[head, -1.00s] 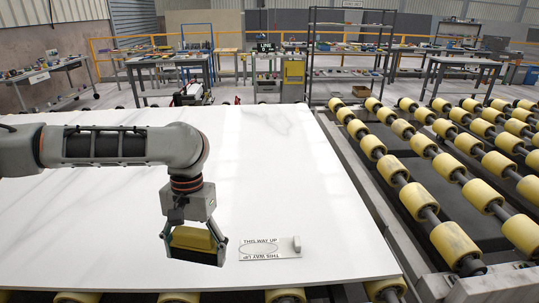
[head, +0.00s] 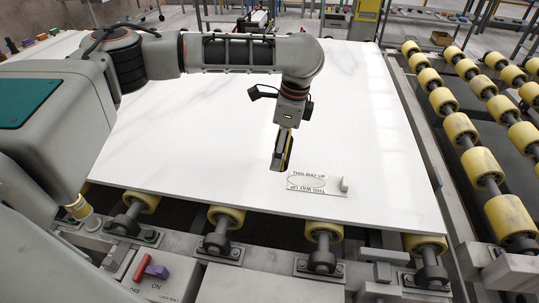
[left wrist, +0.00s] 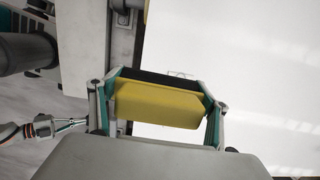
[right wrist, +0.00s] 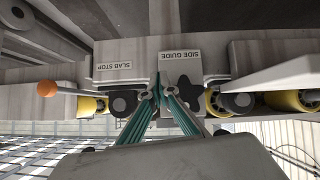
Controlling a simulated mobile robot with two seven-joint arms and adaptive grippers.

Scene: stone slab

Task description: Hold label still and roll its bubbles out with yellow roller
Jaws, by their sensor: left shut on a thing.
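The white label (head: 300,188) lies on the stone slab (head: 200,150) near its front edge. My left gripper (head: 281,155) is shut on the yellow roller, a yellow block with a black side that fills the jaws in the left wrist view (left wrist: 158,104). The roller is at the label's left, seemingly above the slab; contact is unclear. My right gripper (right wrist: 161,93) looks shut and empty, in front of the frame plates; it is outside the head view.
Conveyor rows with yellow rollers (head: 482,165) run along the right. The slab's front edge rests over more rollers (head: 226,215). A control box with a red switch (head: 143,267) is at lower left. "SLAB STOP" (right wrist: 114,66) and "SIDE GUIDE" (right wrist: 180,55) plates face my right wrist.

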